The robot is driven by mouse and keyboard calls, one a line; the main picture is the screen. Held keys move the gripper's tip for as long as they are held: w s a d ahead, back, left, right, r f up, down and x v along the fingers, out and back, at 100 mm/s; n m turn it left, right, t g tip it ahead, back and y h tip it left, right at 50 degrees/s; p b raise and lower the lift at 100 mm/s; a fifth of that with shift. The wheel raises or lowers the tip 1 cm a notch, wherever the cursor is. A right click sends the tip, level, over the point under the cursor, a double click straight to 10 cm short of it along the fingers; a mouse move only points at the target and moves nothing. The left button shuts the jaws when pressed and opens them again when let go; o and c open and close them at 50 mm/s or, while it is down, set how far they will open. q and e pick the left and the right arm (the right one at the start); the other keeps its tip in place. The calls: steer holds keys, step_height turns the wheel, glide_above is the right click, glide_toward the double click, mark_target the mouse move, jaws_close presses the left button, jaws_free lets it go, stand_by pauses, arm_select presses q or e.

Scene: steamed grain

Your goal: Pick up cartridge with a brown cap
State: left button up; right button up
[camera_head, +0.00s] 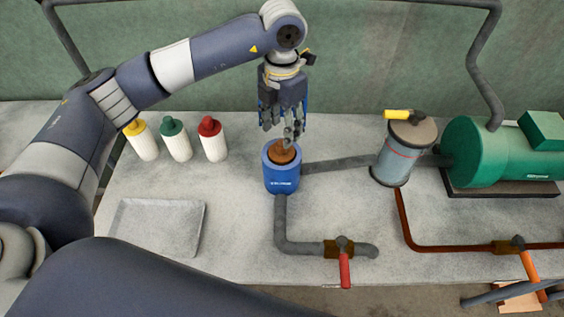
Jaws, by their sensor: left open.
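The brown cap (284,153) sits in the round opening at the top of a blue cylindrical housing (282,180). The body of the cartridge under the cap is hidden inside the housing. My left gripper (284,128) points down just above the brown cap, with its fingers apart. A small grey part overlaps the cap's far edge, and I cannot tell whether the fingers touch the cap. My right gripper is not in view.
White bottles with a yellow (134,127), a green (172,127) and a red cap (209,126) stand left of the housing. An empty grey tray (201,220) lies front left. Pipes, a glass cylinder (402,150) and a green motor (490,150) occupy the right.

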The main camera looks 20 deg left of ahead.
mark_target(281, 143)
arm_select(q)
steer(key=shift+f, duration=0.75)
steer(key=shift+f+p, duration=0.35)
steer(key=shift+f, duration=0.05)
step_height(281, 143, down, 4)
steer(key=shift+s+r+p, duration=0.1)
steer(key=shift+r+p, duration=0.1)
steer(key=shift+p, duration=0.35)
steer(key=shift+f, duration=0.4)
steer(key=shift+c, duration=0.2)
jaws_close()
